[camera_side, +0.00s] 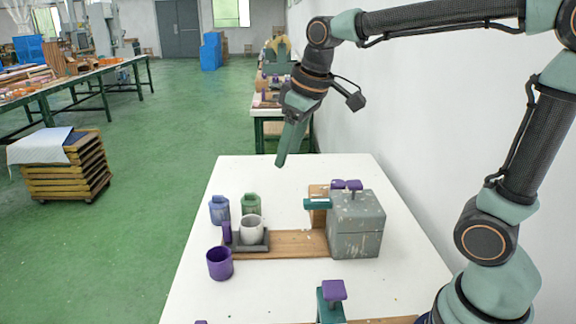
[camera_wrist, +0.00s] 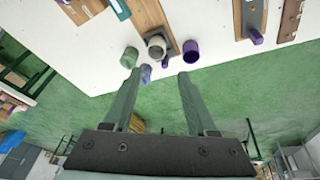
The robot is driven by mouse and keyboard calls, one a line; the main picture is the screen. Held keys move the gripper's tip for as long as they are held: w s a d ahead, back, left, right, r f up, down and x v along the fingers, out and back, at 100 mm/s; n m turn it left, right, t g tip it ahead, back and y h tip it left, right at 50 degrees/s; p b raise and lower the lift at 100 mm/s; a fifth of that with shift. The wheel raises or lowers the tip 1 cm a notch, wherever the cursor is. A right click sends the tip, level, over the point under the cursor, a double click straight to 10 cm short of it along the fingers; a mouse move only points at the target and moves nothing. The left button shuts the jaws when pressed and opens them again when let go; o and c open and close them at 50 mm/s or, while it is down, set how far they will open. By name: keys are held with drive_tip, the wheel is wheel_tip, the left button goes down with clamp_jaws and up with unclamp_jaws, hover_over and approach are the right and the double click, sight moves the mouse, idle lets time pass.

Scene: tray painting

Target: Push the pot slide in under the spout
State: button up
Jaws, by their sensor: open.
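The pot slide (camera_side: 264,245) is a dark tray with an upright purple handle (camera_side: 226,232) at its left end. It sits at the left end of a wooden board and carries a whitish pot (camera_side: 252,231). The teal spout (camera_side: 317,203) sticks out left from a grey box (camera_side: 356,228) at the board's right end; the pot stands apart from it, to the left. My gripper (camera_side: 280,163) is high above the table's far part, empty. In the wrist view my gripper (camera_wrist: 159,73) has its fingers spread, with the pot (camera_wrist: 156,46) and handle (camera_wrist: 165,61) beyond their tips.
A blue cup (camera_side: 219,210) and a green cup (camera_side: 250,204) stand behind the slide, and a purple cup (camera_side: 219,264) stands in front of it. A teal fixture with a purple top (camera_side: 333,290) is at the front. The white table (camera_side: 270,175) is clear at the back.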

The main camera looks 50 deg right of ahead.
drive_tip(key=w+a+f+n+g, duration=0.1)
drive_tip(key=w+f+n, duration=0.1)
drive_tip(key=w, duration=0.3)
drive_tip(key=w+a+f+n+g, duration=0.1)
drive_tip(key=w+a+f, duration=0.1)
drive_tip(key=w, duration=0.4)
drive_tip(key=n+g, duration=0.2)
drive_tip(key=n, duration=0.1)
approach(226, 223)
wheel_tip(226, 223, down, 11)
drive_tip(key=shift+s+a+r, duration=0.1)
drive_tip(key=shift+r, duration=0.05)
clamp_jaws()
idle(0.9)
